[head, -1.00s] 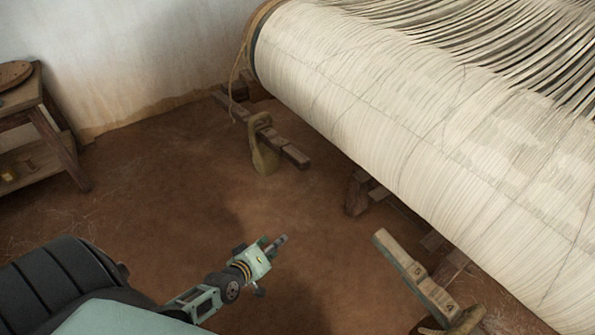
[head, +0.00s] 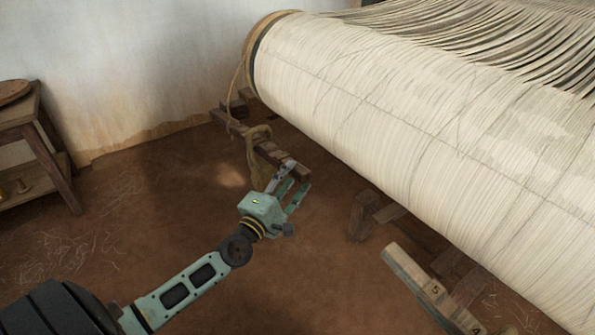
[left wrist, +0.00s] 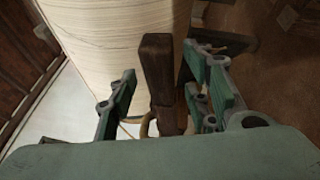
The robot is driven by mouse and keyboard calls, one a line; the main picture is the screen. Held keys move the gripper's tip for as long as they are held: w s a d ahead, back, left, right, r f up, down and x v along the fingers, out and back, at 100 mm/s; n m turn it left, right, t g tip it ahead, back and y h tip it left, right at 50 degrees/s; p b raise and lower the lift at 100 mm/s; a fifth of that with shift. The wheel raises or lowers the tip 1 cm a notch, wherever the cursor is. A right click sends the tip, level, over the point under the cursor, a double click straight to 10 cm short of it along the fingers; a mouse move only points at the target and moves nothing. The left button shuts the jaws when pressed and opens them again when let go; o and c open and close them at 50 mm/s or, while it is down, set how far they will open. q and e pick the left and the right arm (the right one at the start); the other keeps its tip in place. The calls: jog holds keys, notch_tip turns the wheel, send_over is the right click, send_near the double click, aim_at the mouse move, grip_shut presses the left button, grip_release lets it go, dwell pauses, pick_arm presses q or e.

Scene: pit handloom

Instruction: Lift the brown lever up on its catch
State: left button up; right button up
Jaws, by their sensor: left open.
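The brown lever (head: 268,149) is a dark wooden bar low beside the loom's big roll, sloping down to the right. Its near end is partly hidden by my left gripper (head: 295,177), which is open at that end. In the left wrist view the lever (left wrist: 158,70) stands between the open fingers of my left gripper (left wrist: 166,68), with a gap on the left side. I cannot tell whether any finger touches it. The catch cannot be made out clearly. My right gripper is not in view.
The cream warp roll (head: 370,110) overhangs on the right. A wooden stand (head: 50,150) is at far left. The earth floor between is clear.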

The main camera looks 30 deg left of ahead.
aim_at(297, 170)
pick_arm(q)
jog(key=shift+w+r, duration=0.2)
jog(key=shift+w, duration=1.6)
jog(key=shift+c, duration=0.3)
grip_shut()
